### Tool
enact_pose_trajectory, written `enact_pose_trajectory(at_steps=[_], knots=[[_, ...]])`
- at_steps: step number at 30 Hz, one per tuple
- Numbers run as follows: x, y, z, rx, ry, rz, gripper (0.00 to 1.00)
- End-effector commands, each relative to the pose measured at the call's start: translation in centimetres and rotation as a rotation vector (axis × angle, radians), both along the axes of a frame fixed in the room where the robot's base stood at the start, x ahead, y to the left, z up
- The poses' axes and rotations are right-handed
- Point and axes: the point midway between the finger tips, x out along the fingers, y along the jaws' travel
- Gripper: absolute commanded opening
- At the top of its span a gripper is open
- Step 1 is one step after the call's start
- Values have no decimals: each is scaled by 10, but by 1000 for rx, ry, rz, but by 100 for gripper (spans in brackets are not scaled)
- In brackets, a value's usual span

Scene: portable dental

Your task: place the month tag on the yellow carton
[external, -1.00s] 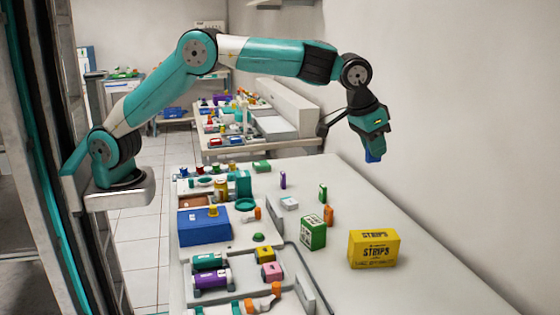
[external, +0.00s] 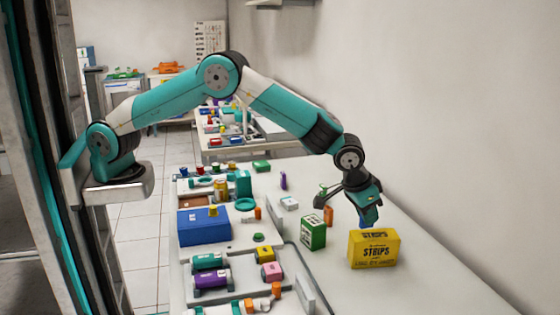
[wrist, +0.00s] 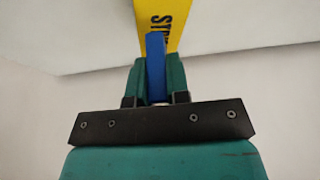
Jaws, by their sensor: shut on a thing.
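The yellow carton (external: 373,249), marked STRIPS, stands upright on the right part of the bench. It also shows behind the fingers in the wrist view (wrist: 174,18). My gripper (external: 369,219) points down just above the carton's back edge. It is shut on a blue tag (wrist: 156,65), a thin upright piece between the two teal fingers. In the external view only a little of the blue tag (external: 365,222) shows, at the carton's top. I cannot tell whether the tag touches the carton. No month marking is readable on it.
A blue box (external: 204,227) and trays of small items fill the bench's left side. The bench right of the carton is clear, up to the wall.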

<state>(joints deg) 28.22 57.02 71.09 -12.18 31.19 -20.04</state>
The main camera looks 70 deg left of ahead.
Motion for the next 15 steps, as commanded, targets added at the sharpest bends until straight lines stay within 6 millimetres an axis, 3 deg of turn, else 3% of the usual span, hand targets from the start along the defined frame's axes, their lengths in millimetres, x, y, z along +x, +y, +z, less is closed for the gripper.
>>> enact_pose_trajectory(at_steps=[4, 15], knots=[[0, 0, -23, 1, 3, 0, 0], [0, 0, -30, 0, 0, 0, 0]])
